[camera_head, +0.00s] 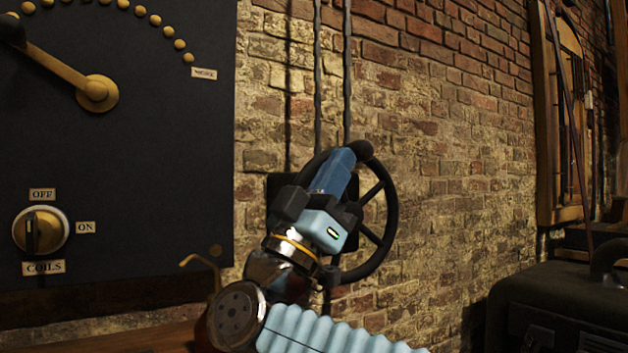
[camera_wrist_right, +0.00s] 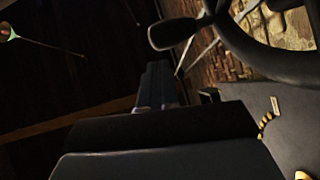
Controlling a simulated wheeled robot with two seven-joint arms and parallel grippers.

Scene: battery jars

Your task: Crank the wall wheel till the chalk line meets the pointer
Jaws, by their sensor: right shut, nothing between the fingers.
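The black spoked wall wheel (camera_head: 388,222) is mounted on the brick wall, with its left part hidden behind my right gripper. A dark knob-like stub (camera_head: 361,149) shows at its top. In the right wrist view the wheel's rim (camera_wrist_right: 262,55) curves across the upper right, with a rounded dark stub (camera_wrist_right: 175,34) beside it. My right gripper (camera_head: 343,157) is in front of the wheel, its blue fingers pointing up near the top of the rim. Its fingers (camera_wrist_right: 158,70) are shut and empty; I cannot tell whether they touch the wheel. I cannot make out the chalk line or the pointer.
A dark panel (camera_head: 140,150) at left carries a brass lever (camera_head: 68,75), studs and a coils switch (camera_head: 40,232). A dark case (camera_head: 545,300) stands at lower right.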

